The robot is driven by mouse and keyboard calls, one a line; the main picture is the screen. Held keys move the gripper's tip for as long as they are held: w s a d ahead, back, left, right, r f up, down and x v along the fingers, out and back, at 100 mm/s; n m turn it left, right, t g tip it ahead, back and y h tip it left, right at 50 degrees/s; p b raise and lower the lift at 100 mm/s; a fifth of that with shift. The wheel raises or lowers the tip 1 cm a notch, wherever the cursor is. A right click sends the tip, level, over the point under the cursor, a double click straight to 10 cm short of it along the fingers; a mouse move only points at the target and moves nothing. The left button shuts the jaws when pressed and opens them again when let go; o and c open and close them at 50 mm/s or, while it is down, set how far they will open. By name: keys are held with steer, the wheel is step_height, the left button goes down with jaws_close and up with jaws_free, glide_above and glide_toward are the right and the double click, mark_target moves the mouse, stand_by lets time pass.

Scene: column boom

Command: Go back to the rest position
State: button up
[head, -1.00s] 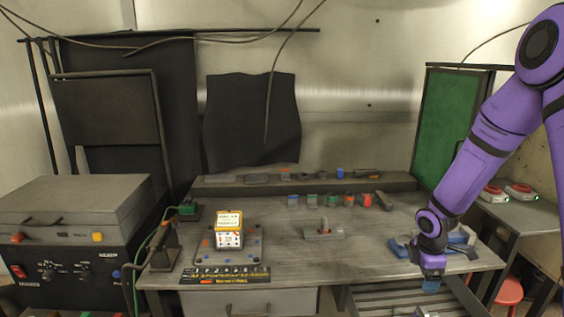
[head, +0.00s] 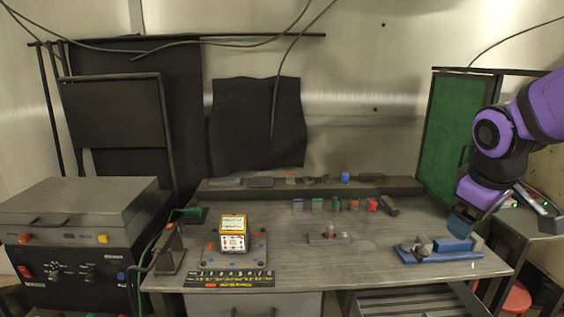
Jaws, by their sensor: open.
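My gripper (head: 467,222) is at the right of the head view, raised above the right end of the workbench (head: 370,262). It hangs from my purple arm, which comes in from the right edge. Its jaws are open, and I see nothing held between them. The fingertips are small and partly dark in this view. A blue and grey vise-like tool (head: 440,249) lies on the bench below and left of my gripper, apart from it.
A yellow and white box (head: 233,234) stands on a plate at the bench's left. Several small coloured blocks (head: 335,205) line the back. A green panel (head: 447,135) stands behind my arm. A side table (head: 535,218) is at the right. The bench's middle front is clear.

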steer(key=s+a+r+m+t+y, duration=0.1)
steer(key=s+a+r+m, duration=0.1)
steer(key=s, duration=0.4)
steer(key=s+a+r+m+y, duration=0.1)
steer(key=s+a+r+m, duration=0.1)
steer(key=s, duration=0.5)
step_height(320, 180, up, 2)
steer(key=shift+s+r+m+t, duration=0.25)
steer(key=shift+m+t, duration=0.15)
steer(key=shift+m, duration=0.2)
